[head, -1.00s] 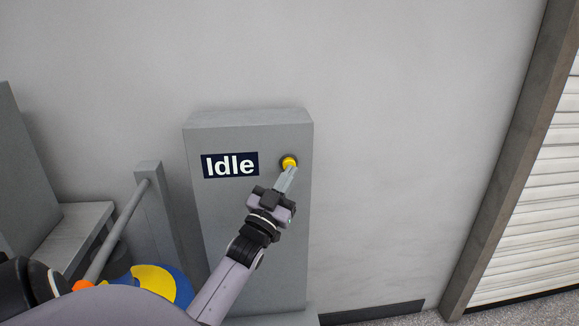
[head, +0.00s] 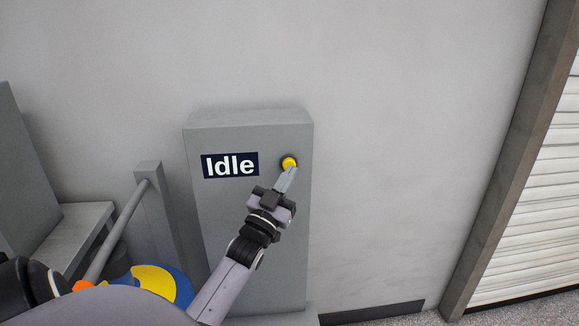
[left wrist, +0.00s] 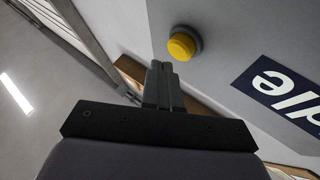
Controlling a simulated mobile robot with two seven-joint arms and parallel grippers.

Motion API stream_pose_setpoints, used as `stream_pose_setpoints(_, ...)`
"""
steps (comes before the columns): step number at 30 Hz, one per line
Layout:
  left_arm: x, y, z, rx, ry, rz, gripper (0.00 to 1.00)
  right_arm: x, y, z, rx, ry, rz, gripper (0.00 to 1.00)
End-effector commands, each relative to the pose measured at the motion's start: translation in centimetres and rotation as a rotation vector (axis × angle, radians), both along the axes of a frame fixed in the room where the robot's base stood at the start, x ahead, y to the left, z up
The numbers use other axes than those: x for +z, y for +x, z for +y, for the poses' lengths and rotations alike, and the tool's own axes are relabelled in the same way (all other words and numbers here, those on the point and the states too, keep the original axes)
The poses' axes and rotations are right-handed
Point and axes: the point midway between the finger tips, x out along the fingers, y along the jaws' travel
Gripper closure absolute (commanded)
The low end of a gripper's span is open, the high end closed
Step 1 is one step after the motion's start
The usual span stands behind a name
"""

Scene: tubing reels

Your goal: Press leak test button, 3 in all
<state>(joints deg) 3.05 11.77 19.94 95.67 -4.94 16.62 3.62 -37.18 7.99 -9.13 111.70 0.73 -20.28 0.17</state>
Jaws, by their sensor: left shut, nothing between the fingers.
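The yellow leak test button (head: 289,162) sits in a dark ring at the upper right of a grey cabinet (head: 255,240). A dark label on the cabinet reads "Idle" (head: 230,165). My left gripper (head: 291,170) is shut and empty, its fingertips just below the button in the head view. In the left wrist view the button (left wrist: 183,44) stands out from the panel, beyond the shut fingertips (left wrist: 161,66). A gap shows between them there, and I see no contact. My right gripper is not in view.
A grey post with a rail (head: 157,210) stands left of the cabinet, near a grey bench (head: 70,240). A blue and yellow object (head: 155,281) is at lower left. A plain wall and a slatted shutter (head: 535,210) are to the right.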

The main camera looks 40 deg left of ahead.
Motion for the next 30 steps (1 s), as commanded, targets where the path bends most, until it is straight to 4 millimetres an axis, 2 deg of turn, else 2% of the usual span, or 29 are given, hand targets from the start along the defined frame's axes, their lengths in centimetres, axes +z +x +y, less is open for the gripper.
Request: stream_pose_setpoints(30, 0.02, 0.54, 0.67, 0.0, 0.0, 0.0, 1.0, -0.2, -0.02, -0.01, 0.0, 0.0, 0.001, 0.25)
